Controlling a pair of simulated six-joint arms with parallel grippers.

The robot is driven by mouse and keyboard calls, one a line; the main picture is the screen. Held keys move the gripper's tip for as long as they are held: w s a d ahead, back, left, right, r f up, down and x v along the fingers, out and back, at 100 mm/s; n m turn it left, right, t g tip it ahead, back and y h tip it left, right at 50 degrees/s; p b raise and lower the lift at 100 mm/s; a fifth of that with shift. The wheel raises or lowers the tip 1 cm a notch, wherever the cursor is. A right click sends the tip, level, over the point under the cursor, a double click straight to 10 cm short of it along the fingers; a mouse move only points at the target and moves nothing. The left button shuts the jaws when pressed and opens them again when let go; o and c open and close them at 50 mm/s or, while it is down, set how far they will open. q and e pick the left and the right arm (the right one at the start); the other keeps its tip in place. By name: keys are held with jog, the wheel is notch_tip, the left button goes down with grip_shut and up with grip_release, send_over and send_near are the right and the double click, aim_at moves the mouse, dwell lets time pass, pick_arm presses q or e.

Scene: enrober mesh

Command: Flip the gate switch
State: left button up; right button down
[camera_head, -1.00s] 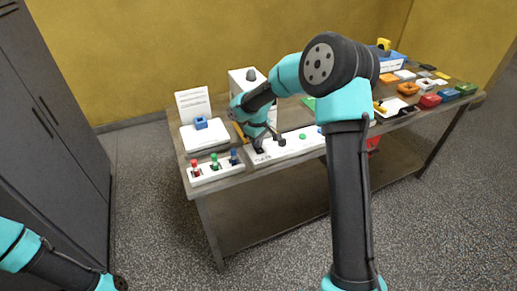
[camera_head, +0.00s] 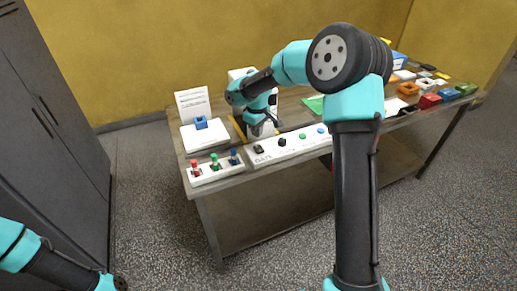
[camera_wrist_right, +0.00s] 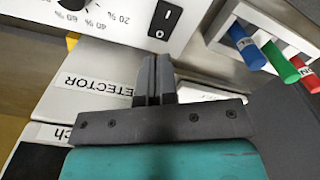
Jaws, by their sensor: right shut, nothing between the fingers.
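The gate switch is a black rocker (camera_head: 258,149) at the left end of a white control panel (camera_head: 291,146). In the right wrist view the rocker (camera_wrist_right: 164,20) shows I and O marks; I cannot tell which side is pressed. My right gripper (camera_head: 261,130) is just behind and above the panel. In the right wrist view its fingers (camera_wrist_right: 154,78) are together, empty, and apart from the rocker. My left arm's end (camera_head: 118,283) is at the lower left, far from the table; its jaws are not clear.
A white holder with red, green and blue plugs (camera_head: 215,168) stands left of the panel. The panel also has a black knob (camera_head: 282,142) and a green button (camera_head: 302,136). A white scale-like box with a blue piece (camera_head: 201,123) is behind. Coloured blocks (camera_head: 429,100) fill the right side.

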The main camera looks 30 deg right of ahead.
jog(key=shift+r, duration=0.75)
